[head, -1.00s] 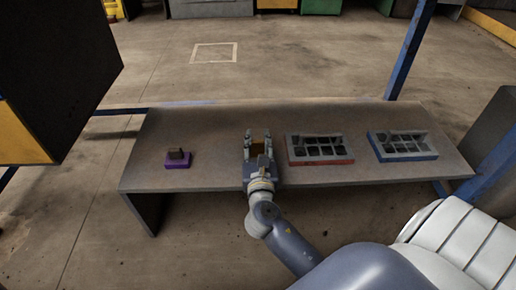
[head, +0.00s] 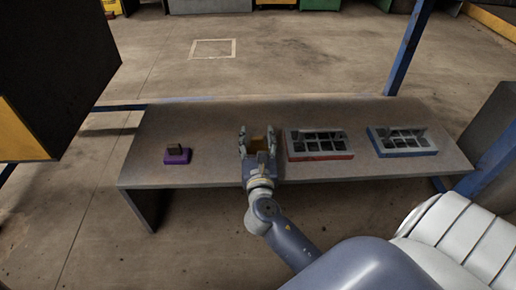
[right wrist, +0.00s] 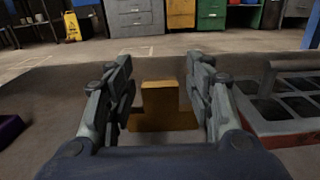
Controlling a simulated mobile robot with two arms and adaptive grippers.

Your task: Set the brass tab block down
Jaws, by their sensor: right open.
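The brass tab block (right wrist: 160,104) stands upright on the grey table (head: 215,120), a wide base with a narrower tab on top. In the head view the brass block (head: 258,145) shows between the fingers of my right gripper (head: 257,134). In the right wrist view my right gripper (right wrist: 160,85) is open, with one finger on each side of the tab and a visible gap on both sides. My left gripper is not in view.
A purple block with a dark tab (head: 177,158) sits to the left. The table's back strip is clear.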

